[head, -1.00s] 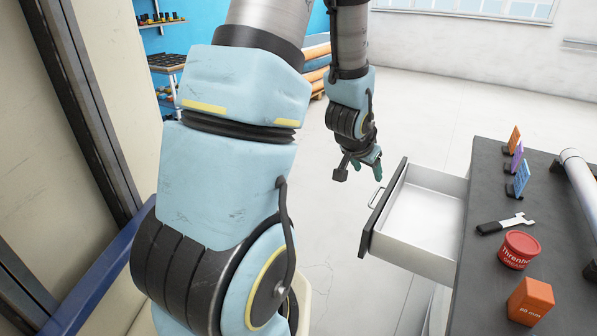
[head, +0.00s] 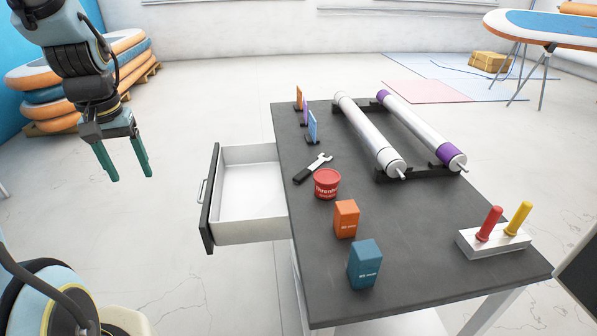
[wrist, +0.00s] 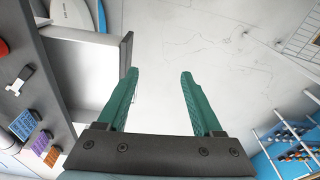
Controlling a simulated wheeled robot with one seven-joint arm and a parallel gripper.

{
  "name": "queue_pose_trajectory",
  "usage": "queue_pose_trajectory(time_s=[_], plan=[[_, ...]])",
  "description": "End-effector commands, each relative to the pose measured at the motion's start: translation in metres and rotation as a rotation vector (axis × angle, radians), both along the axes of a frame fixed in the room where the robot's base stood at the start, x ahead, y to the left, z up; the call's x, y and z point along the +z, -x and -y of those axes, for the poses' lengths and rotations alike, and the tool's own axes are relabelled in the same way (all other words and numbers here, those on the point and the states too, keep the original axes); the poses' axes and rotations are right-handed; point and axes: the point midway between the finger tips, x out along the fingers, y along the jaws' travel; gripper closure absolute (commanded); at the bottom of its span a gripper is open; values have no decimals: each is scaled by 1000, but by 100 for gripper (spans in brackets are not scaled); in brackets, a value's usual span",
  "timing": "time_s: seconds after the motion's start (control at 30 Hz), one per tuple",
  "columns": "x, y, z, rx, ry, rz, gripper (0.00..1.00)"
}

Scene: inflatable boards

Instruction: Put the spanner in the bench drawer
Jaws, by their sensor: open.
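The spanner (head: 312,168), with a black handle and a silver open jaw, lies on the dark bench top (head: 400,250) near its left edge. Its jaw end also shows in the wrist view (wrist: 20,80). The bench drawer (head: 250,198) is pulled out to the left of the bench, and the visible part of its white inside is empty. My gripper (head: 130,178) has green fingers, is open and empty, and hangs in the air left of the drawer. In the wrist view the open fingers (wrist: 160,75) have only floor between them, with the drawer (wrist: 85,85) to their left.
Beside the spanner stand a red tin (head: 327,184), an orange box (head: 346,219), a blue box (head: 364,264) and small upright cards (head: 312,127). Rollers in a cradle (head: 370,135) and a block with two handles (head: 493,240) are farther right. Floor left of the drawer is clear.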

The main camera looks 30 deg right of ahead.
Motion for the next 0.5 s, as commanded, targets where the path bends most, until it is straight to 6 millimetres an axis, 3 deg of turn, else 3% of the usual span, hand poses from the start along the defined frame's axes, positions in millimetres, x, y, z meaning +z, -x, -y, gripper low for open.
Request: queue_pose_trajectory(time_s=[0.03,0.1,0.23,0.37,0.5], plan=[[-3,-22,36,-87,-5,-10,32],[-4,-43,83,-195,-14,-20,32],[-12,-67,176,-387,-30,-41,32],[-25,-68,273,-571,-45,-59,32],[-41,-48,363,-737,-60,-76,32]])
